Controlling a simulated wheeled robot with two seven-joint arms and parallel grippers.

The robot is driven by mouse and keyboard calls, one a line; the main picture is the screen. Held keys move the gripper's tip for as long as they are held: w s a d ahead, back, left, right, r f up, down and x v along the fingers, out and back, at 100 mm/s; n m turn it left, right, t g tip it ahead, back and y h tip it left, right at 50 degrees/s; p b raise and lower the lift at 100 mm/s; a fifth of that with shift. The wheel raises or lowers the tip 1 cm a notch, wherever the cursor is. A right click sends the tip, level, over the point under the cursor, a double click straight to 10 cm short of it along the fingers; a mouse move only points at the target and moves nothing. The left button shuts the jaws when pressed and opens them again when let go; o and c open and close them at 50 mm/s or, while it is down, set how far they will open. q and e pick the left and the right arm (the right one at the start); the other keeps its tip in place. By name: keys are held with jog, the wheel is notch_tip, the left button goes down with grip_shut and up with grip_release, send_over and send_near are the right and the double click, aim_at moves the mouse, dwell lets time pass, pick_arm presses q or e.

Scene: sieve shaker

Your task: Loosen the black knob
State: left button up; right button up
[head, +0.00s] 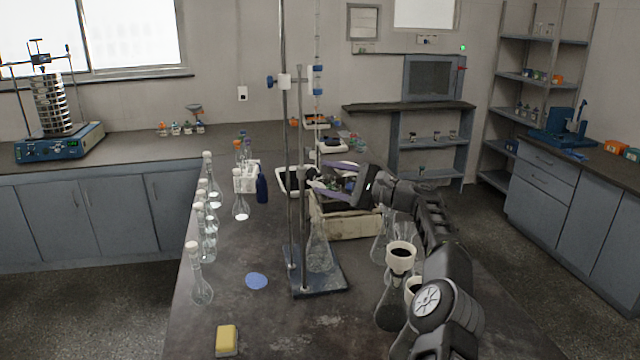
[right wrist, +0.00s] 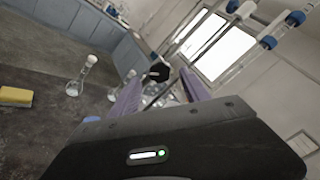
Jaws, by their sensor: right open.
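My right gripper (head: 318,177) is at the metal stand (head: 302,215), its purple fingers apart and pointing left. In the right wrist view the open jaws (right wrist: 158,82) frame a small black knob-like part (right wrist: 158,71) on or close to the stand's rod. I cannot tell whether a finger touches it. In the head view this part is hard to make out among the stand, fingers and clutter. A clear flask (head: 319,249) stands below, over the stand's base (head: 320,281). My left gripper is out of view.
Several flasks (head: 202,284) line the left of the bench, with a yellow sponge (head: 226,339) in front. A beige box (head: 345,224) stands behind the stand. Flasks with dark contents (head: 391,309) are beside my right arm. A sieve shaker (head: 60,141) is on the far-left counter.

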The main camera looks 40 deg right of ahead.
jog(key=b+v, duration=0.1)
jog(key=v, duration=0.3)
jog(key=shift+s+d, duration=0.1)
jog(key=shift+s, duration=0.2)
dwell(0.3)
